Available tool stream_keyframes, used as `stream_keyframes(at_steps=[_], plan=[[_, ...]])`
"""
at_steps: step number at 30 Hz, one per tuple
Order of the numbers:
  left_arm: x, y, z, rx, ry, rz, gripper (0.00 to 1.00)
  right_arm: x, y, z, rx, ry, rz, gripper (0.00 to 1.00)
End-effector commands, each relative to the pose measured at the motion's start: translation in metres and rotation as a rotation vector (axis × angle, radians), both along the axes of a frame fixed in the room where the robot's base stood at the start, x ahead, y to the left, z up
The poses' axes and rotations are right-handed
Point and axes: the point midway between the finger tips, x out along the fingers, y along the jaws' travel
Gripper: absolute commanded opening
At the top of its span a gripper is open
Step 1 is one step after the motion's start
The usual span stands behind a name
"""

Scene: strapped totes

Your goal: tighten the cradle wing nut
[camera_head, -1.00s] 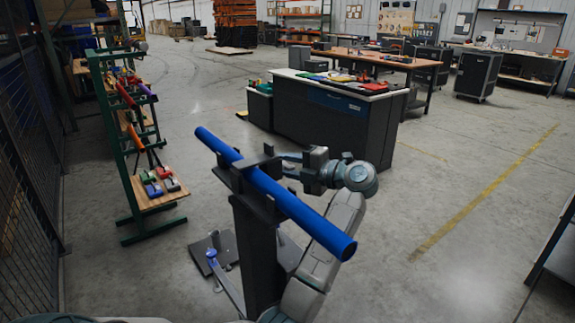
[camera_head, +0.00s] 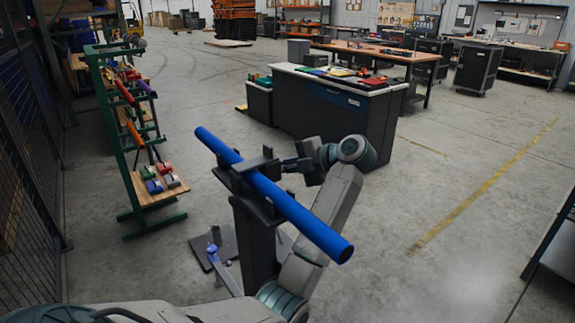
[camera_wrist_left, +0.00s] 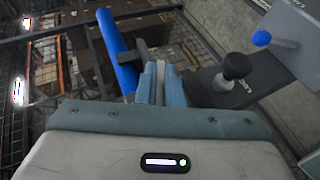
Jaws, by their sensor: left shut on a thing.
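A long blue tube (camera_head: 310,228) lies tilted across a dark cradle (camera_head: 236,182) on top of a dark post (camera_head: 256,240). My left gripper (camera_head: 288,164) is at the cradle's right side, its arm reaching up from below. In the left wrist view, the fingers of my left gripper (camera_wrist_left: 161,82) are shut beside the blue tube (camera_wrist_left: 116,48), on a small part between them. It is at the wing nut's place on the cradle, but the fingers mostly hide it. My right gripper is not in view.
The post's base plate (camera_head: 212,247) has a blue-handled clamp. In the wrist view, a black knob (camera_wrist_left: 236,66) and a blue ball (camera_wrist_left: 261,38) are right of the fingers. A green rack (camera_head: 150,217) stands left; a dark cabinet (camera_head: 330,115) stands behind.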

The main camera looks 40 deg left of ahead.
Motion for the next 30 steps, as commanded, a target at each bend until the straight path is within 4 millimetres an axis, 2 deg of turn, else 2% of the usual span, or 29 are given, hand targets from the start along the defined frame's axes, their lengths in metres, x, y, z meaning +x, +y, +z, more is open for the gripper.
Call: stream_keyframes(at_steps=[2, 3, 5, 6, 14, 17, 30], plan=[[-0.001, -0.001, -0.003, -0.003, 0.005, 0.004, 0.0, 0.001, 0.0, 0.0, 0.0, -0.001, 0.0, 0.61], [-0.001, -0.001, -0.003, -0.003, 0.005, 0.005, 0.15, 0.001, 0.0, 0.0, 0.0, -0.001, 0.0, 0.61], [-0.001, 0.0, -0.002, -0.002, 0.005, 0.004, 0.27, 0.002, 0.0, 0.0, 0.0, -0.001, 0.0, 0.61], [-0.001, 0.0, -0.002, -0.002, 0.004, 0.004, 0.29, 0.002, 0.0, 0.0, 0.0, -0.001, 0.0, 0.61], [0.0, -0.001, -0.001, 0.0, 0.002, 0.001, 0.29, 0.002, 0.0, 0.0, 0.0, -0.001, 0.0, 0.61], [0.001, -0.007, 0.0, -0.001, 0.001, 0.001, 0.29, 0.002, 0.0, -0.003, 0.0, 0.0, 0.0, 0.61], [0.011, -0.08, 0.033, -0.002, 0.001, 0.0, 0.29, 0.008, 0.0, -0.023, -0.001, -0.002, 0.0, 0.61]])
